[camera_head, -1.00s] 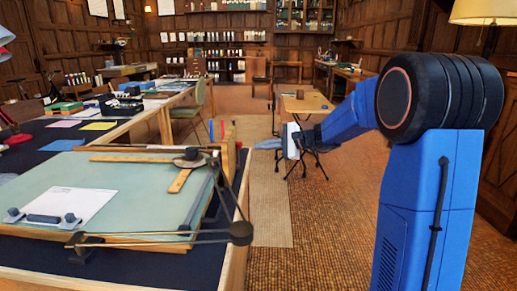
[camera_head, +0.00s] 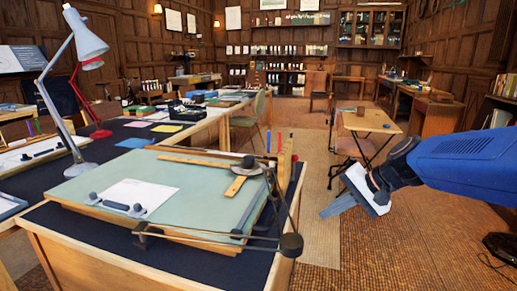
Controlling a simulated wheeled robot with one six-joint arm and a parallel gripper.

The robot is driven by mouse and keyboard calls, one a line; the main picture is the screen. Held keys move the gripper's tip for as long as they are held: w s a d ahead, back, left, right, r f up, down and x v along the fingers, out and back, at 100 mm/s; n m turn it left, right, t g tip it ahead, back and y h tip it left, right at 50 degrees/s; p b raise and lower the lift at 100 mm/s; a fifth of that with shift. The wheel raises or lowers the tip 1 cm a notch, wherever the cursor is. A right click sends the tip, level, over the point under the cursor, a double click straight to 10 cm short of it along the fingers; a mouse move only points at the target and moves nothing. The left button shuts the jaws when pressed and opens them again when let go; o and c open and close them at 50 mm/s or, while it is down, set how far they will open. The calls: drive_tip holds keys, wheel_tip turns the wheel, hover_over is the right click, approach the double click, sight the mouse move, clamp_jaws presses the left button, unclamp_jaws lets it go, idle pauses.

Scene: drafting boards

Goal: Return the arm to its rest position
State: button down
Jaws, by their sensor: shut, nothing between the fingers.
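My blue arm reaches in from the right edge, above the brown woven floor. My gripper (camera_head: 337,207) is at its end, pointing down and to the left, past a white plate at the wrist. Its grey-blue fingers are shut and hold nothing. It is to the right of the near drafting table (camera_head: 262,262) and clear of it. The rest of my arm is outside the picture.
A green drafting board (camera_head: 190,188) with a wooden rule and a jointed drafting arm lies on the near table. A grey desk lamp (camera_head: 86,40) stands at left. A small wooden table (camera_head: 370,121) and chair stand behind my gripper.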

drive_tip(key=s+d+f+n+h, duration=0.3)
drive_tip(key=s+d, duration=0.1)
drive_tip(key=s, duration=0.7)
drive_tip(key=s+d+f+n+h, duration=0.4)
drive_tip(key=s+d, duration=0.1)
drive_tip(key=s, duration=0.6)
drive_tip(key=shift+d+f, duration=0.15)
